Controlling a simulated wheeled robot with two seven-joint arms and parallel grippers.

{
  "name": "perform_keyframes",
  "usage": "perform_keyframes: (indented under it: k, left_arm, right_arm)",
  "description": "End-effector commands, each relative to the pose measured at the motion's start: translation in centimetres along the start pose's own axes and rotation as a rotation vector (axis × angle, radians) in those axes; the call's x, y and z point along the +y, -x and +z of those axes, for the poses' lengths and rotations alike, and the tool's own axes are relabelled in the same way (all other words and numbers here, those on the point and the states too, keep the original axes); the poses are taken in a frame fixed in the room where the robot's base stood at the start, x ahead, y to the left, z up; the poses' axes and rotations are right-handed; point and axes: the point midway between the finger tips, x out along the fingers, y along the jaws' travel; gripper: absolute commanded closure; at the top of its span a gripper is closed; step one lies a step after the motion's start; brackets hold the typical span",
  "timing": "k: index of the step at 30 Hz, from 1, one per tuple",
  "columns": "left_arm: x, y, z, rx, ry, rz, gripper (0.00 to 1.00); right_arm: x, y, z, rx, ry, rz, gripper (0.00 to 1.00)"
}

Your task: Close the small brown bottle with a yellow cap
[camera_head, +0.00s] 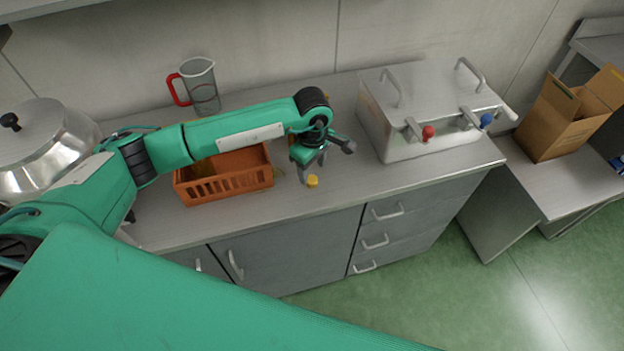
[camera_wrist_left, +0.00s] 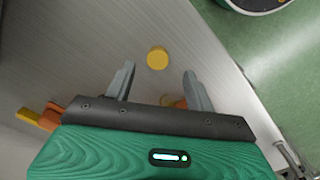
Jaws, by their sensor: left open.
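A small yellow cap (camera_head: 312,181) lies on the grey counter just below my left gripper (camera_head: 327,163). In the left wrist view the round cap (camera_wrist_left: 157,58) shows ahead of my left gripper (camera_wrist_left: 158,76), roughly centred between its open, empty fingers. The cap is apart from both fingers. I cannot make out the small brown bottle for certain. A small yellow and orange-brown bit (camera_wrist_left: 168,101) shows between the fingers near the gripper's body, mostly hidden. My right gripper is not in view.
An orange crate (camera_head: 226,182) stands left of the gripper. A clear jug with a red handle (camera_head: 202,88) and a steel pot (camera_head: 40,140) are further left. A steel box with taps (camera_head: 400,140) stands right. The counter's front edge (camera_head: 330,205) is close to the cap.

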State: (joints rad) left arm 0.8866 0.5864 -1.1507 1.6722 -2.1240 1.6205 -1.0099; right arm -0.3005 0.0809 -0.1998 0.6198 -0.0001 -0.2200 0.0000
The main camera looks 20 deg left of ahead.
Motion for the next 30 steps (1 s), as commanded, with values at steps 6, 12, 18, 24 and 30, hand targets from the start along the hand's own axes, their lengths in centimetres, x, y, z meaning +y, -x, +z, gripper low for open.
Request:
perform_keyframes:
  k: [6, 12, 18, 24, 30]
  left_arm:
    - [0.2, -2.2, -0.3, -0.002, 0.003, -0.005, 0.45]
    - [0.3, -4.6, -0.4, -0.001, 0.002, -0.002, 0.45]
    - [0.3, -5.0, -0.4, 0.0, 0.0, -0.001, 0.45]
    - [0.3, -5.0, -0.4, 0.0, 0.0, -0.001, 0.47]
    - [0.3, -5.0, -0.4, 0.0, 0.0, -0.001, 0.86]
  right_arm:
    - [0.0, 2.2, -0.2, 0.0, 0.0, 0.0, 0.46]
    - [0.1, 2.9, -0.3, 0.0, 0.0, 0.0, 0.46]
    - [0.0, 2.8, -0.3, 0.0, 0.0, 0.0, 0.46]
    - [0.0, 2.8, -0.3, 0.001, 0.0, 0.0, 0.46]
    - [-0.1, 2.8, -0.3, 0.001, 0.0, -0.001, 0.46]
